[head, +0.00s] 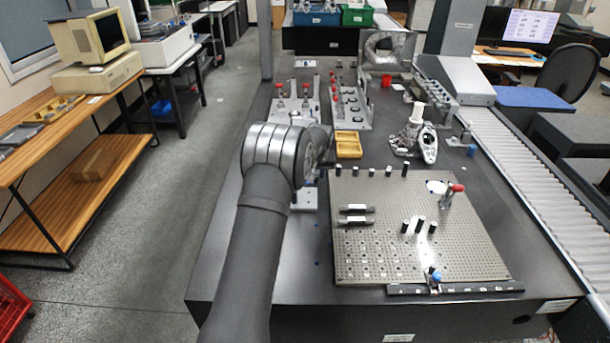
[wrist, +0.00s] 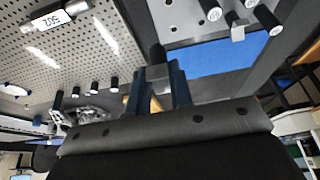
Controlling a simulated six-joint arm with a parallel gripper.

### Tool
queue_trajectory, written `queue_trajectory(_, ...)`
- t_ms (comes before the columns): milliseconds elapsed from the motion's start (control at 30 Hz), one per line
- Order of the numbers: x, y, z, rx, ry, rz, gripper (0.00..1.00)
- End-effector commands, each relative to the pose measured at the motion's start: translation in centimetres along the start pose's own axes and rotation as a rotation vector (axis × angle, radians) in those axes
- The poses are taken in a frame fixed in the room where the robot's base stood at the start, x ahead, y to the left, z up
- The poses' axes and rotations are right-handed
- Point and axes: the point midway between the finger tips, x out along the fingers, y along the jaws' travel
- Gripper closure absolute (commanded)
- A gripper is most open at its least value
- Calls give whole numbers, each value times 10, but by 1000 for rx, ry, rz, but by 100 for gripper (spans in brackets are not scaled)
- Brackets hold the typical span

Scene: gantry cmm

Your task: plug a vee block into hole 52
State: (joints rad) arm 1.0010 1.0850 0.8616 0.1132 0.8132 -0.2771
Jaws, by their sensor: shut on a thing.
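My gripper (wrist: 165,88) has two blue fingers and is shut on a small part with a dark round knob (wrist: 157,54) and a greyish body, which I take to be the vee block. The fingers hide much of it. In the head view my arm's wrist covers the gripper, left of the perforated plate (head: 385,262). That plate also shows at upper left in the wrist view (wrist: 75,60), with rows of small holes. I cannot read which hole is 52.
Black pegs (head: 405,171) stand along the plate's back edge, and several more (head: 420,223) stand mid-plate near a red-topped clamp (head: 446,196). Two labelled bars (head: 356,221) lie on its left. A yellow tray (head: 348,144) and red-knobbed fixtures (head: 339,104) sit behind.

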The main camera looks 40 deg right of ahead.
Motion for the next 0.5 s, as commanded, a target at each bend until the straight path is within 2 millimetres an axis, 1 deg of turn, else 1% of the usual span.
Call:
queue_trajectory(33, -5, 6, 2, 2, 1, 1, 100)
queue_trajectory(233, -13, 17, 11, 59, -1, 26, 100)
queue_trajectory(367, -14, 25, 23, 175, -2, 74, 100)
queue_trajectory(500, -15, 35, 37, 331, -1, 140, 100)
